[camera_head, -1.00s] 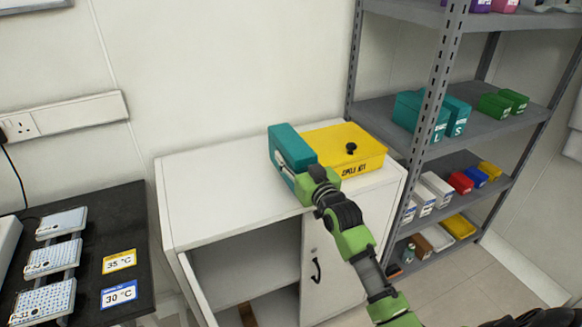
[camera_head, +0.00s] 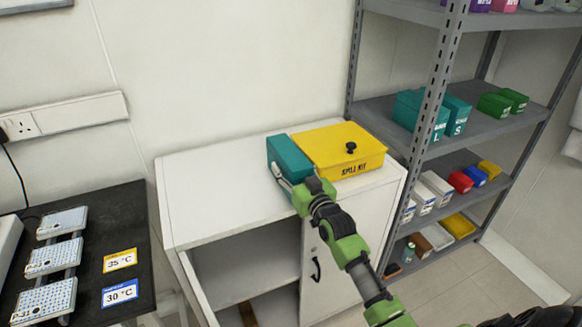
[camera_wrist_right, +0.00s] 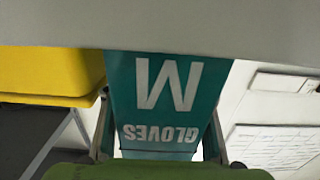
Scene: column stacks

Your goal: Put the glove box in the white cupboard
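The teal glove box (camera_head: 290,157), marked "GLOVES M" in the right wrist view (camera_wrist_right: 165,90), is at the top of the white cupboard (camera_head: 215,180), left of the yellow spill kit. My right gripper (camera_head: 300,190) reaches it from the front. In the right wrist view its fingers (camera_wrist_right: 160,140) lie along both sides of the box, shut on it. I cannot tell whether the box rests on the top or hangs just above it. The cupboard's left compartment (camera_head: 245,268) stands open; its right door (camera_head: 335,275) is closed. My left gripper is not in view.
The yellow spill kit (camera_head: 337,150) stands close beside the glove box. A grey shelf rack (camera_head: 480,125) with other teal boxes (camera_head: 455,116) is on the right. A black bench (camera_head: 125,225) is on the left. The left part of the cupboard top is clear.

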